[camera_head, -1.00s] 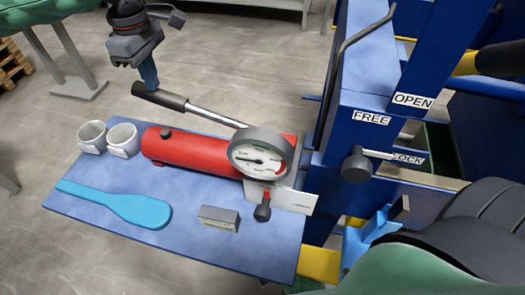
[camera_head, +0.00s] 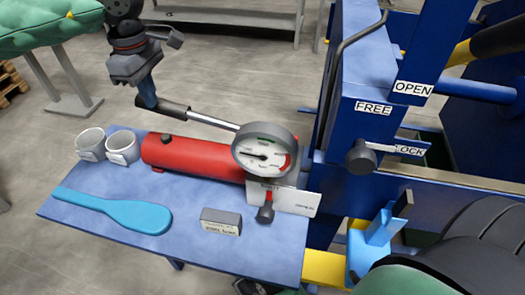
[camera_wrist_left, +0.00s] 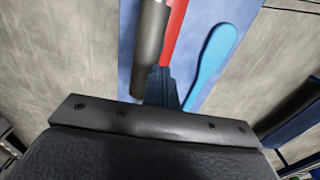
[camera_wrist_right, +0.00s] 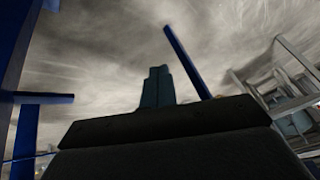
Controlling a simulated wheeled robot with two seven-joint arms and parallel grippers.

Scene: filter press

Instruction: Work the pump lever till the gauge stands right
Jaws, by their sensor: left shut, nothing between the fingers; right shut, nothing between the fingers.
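The pump lever (camera_head: 210,119) is a steel rod with a dark grip, slanting up leftward above the red pump cylinder (camera_head: 195,157). The round gauge (camera_head: 265,152) stands at the cylinder's right end; its needle points left, but the reading is too small to tell. My left gripper (camera_head: 147,100) is shut and empty, its fingertips at the outer end of the lever grip. In the left wrist view the fingers (camera_wrist_left: 161,75) lie against or just over the dark grip (camera_wrist_left: 149,45); contact is unclear. My right gripper (camera_wrist_right: 157,75) is shut, away from the pump.
The blue table (camera_head: 90,228) also bears two grey cups (camera_head: 122,147), a light-blue paddle (camera_head: 125,213) and a grey block (camera_head: 220,222). A black knob (camera_head: 265,214) sits below the gauge. The blue press frame (camera_head: 355,130) with FREE, OPEN and LOCK labels stands close on the right.

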